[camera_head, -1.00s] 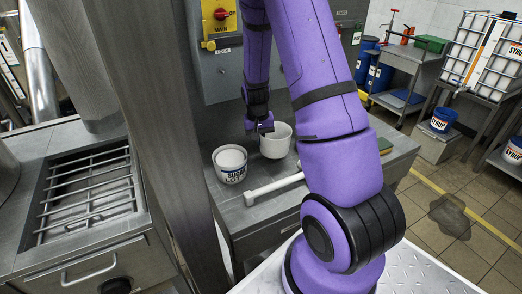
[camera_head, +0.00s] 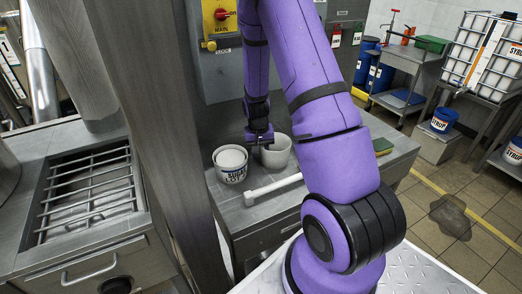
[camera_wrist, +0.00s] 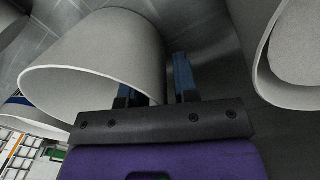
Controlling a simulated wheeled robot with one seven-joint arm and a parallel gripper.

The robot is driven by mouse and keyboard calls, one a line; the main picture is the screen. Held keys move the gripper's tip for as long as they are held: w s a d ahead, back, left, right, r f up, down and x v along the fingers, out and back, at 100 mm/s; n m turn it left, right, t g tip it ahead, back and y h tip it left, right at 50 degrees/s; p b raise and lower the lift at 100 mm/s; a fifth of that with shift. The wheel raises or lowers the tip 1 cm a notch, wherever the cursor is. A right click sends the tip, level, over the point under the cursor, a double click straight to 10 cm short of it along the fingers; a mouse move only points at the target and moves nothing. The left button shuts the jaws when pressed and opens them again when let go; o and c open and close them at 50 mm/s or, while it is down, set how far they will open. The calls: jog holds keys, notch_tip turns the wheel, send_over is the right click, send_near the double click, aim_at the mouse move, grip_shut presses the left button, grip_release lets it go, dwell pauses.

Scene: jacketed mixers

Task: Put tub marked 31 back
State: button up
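Two pale tubs stand close together on the grey bench (camera_head: 225,205) in the head view. The left tub (camera_head: 229,171) has a dark printed label too small to read and a white inside. The right tub (camera_head: 279,155) is plain on the side I see; no number 31 is legible. My gripper (camera_head: 259,139) is at the right tub's left rim. In the wrist view, my gripper (camera_wrist: 156,88) has its blue fingers apart, one inside this tub's mouth (camera_wrist: 100,45) and one outside, with a narrow gap to the wall. The other tub (camera_wrist: 295,55) is at the right edge.
A white bar handle (camera_head: 272,189) lies in front of the tubs. The control panel (camera_head: 230,75) rises behind, and a grey post (camera_head: 160,130) stands left.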

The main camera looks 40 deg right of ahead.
jog(key=shift+r, duration=0.15)
notch_tip(320, 180, up, 12)
jog(key=shift+w+a, duration=0.3)
jog(key=shift+a, duration=0.05)
dwell(0.5)
